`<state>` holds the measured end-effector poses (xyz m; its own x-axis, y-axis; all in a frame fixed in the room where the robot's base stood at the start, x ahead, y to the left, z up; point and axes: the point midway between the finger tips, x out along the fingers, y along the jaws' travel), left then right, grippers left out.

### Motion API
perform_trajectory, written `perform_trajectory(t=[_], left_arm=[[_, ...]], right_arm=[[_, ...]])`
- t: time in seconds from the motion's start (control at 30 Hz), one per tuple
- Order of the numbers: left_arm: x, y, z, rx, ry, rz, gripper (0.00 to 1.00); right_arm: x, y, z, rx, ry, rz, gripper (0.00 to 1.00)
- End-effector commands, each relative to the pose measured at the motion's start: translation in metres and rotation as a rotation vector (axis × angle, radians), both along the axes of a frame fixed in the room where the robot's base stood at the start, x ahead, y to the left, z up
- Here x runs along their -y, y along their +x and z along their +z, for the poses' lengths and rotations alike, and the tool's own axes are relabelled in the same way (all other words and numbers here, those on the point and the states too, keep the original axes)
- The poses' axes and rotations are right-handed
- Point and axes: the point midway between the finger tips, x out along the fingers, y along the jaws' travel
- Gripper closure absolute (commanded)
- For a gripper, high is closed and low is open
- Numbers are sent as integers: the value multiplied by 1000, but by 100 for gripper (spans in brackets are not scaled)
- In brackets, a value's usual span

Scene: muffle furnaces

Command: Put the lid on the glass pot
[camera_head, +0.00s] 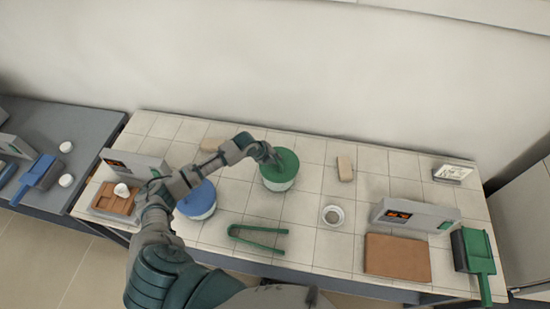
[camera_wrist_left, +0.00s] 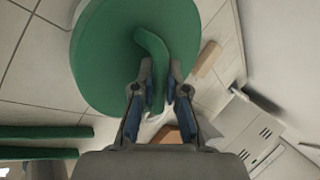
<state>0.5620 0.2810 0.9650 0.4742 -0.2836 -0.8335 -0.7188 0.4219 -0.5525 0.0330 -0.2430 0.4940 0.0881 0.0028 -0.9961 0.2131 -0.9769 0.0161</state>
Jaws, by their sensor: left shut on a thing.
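A round green lid (camera_head: 284,162) is over the whitish glass pot (camera_head: 279,185) in the middle of the tiled table, lined up with its top. I cannot tell whether it rests fully on the rim. My left gripper (camera_head: 268,154) reaches it from the left and is shut on the lid's curved handle. In the left wrist view the green lid (camera_wrist_left: 110,60) fills the upper middle, and the gripper's fingertips (camera_wrist_left: 162,82) are on either side of the handle's end. The pot is mostly hidden there. My right gripper is not in view.
A blue-lidded pot (camera_head: 197,198) stands left of the green lid, below my left arm. Green tongs (camera_head: 258,238) lie in front. A small white dish (camera_head: 332,215), a tan block (camera_head: 345,169) and a furnace (camera_head: 415,216) with a brown board (camera_head: 397,256) are to the right.

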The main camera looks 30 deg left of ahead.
Motion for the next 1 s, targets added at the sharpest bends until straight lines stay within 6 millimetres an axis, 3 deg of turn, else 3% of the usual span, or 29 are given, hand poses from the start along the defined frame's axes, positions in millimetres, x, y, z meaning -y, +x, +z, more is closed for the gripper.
perform_trajectory(t=[1.0], left_arm=[[0, 0, -22, 0, 0, 0, 100]], right_arm=[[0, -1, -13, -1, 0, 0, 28]])
